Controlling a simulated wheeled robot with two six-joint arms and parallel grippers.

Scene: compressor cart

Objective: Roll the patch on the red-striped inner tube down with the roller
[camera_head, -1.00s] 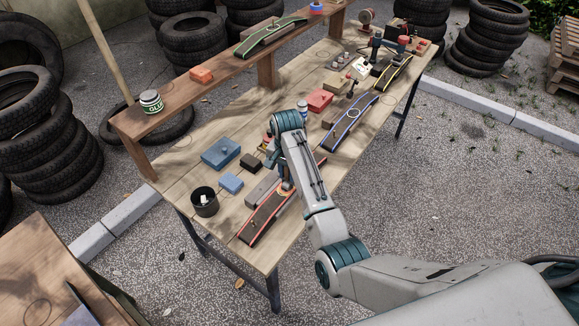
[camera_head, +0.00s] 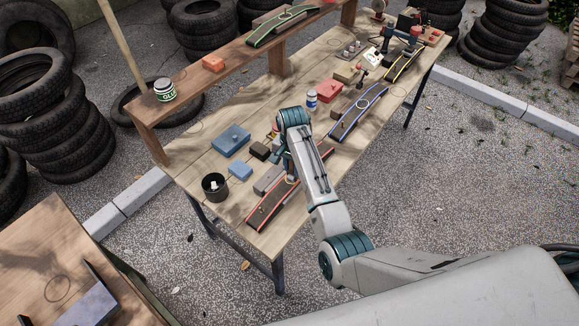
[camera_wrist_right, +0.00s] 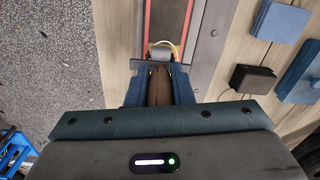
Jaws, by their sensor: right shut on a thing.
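The red-striped inner tube (camera_head: 266,207) lies on a long support at the near end of the workbench; its dark surface with red edges also shows in the wrist view (camera_wrist_right: 168,18). My right gripper (camera_head: 291,176) is over the tube's middle. In the wrist view my right gripper (camera_wrist_right: 159,76) is shut on the brown handle of the roller (camera_wrist_right: 160,53), whose grey cylinder is at or just above the tube. A yellow-orange rim shows around the roller, perhaps the patch; the roller hides most of it. Contact cannot be told. My left gripper is out of view.
Beside the tube are a black cup (camera_head: 215,186), a blue block (camera_head: 240,170), a dark box (camera_head: 260,151) and a blue case (camera_head: 231,139). The blue-striped tube (camera_head: 358,112) lies farther along the bench. A raised shelf (camera_head: 225,83) runs along the back.

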